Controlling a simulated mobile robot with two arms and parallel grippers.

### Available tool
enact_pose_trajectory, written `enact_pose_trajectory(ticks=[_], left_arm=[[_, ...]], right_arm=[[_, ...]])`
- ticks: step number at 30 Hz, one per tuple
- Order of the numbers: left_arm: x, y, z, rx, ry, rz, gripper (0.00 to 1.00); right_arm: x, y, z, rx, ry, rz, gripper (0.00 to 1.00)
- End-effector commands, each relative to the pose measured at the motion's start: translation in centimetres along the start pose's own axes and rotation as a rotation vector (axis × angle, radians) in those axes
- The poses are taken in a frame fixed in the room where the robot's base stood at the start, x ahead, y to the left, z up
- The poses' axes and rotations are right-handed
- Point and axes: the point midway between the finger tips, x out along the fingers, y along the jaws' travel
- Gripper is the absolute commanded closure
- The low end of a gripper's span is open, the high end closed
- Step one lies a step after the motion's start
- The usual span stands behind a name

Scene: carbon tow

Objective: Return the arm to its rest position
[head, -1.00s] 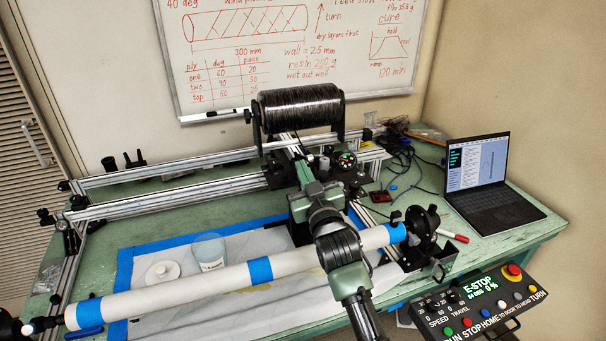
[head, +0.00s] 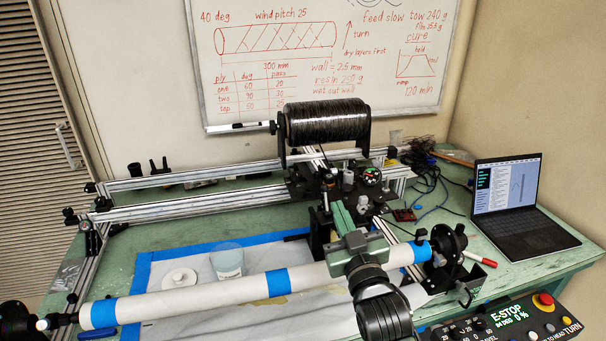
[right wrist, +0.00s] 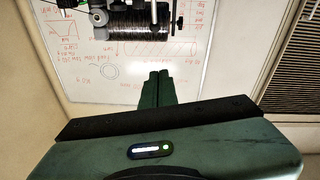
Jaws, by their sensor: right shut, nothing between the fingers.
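My right arm reaches in from the bottom of the head view. Its green gripper (head: 338,212) is over the right part of the white tube, with its fingers pointing away toward the winding carriage. In the right wrist view the two green fingers (right wrist: 157,88) lie together, shut and empty. The white tube (head: 200,299) with blue tape bands lies across the front of the frame; my wrist hides part of it. My left gripper is not in view.
A black tow spool (head: 325,121) stands behind on the aluminium rails (head: 190,208). A cup (head: 229,262) and a white lid (head: 180,278) sit behind the tube. A laptop (head: 515,205) is at right, with an E-stop control box (head: 505,325) at the front right.

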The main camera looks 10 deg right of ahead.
Motion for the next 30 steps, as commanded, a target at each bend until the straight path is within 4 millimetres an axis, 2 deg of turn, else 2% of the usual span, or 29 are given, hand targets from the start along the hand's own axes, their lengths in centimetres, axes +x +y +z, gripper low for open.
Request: enact_pose_trajectory(ticks=[2, 4, 7, 11, 12, 15, 21, 30], left_arm=[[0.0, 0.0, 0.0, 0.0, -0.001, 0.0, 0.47], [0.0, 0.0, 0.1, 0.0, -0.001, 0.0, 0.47], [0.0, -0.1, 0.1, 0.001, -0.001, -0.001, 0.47], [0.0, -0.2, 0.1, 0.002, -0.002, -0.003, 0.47], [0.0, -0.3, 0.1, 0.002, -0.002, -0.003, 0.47], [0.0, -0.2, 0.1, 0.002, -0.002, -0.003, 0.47], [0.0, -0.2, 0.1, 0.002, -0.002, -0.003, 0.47], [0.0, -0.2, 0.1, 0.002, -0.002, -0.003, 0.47]], right_arm=[[-0.4, -0.1, 0.7, 0.001, -0.026, -0.004, 1.0], [-1.3, -0.2, 2.5, 0.005, -0.09, -0.014, 1.0], [-4.3, -0.8, 6.8, 0.015, -0.263, -0.043, 1.0], [-11.1, -1.8, 13.6, 0.028, -0.569, -0.098, 1.0], [-13.4, -2.0, 15.2, 0.031, -0.661, -0.115, 1.0], [-18.6, -2.6, 18.2, 0.034, -0.848, -0.153, 1.0], [-26.6, -3.1, 20.9, 0.031, -1.108, -0.208, 1.0], [-36.3, -3.2, 21.9, 0.016, -1.401, -0.274, 1.0]])
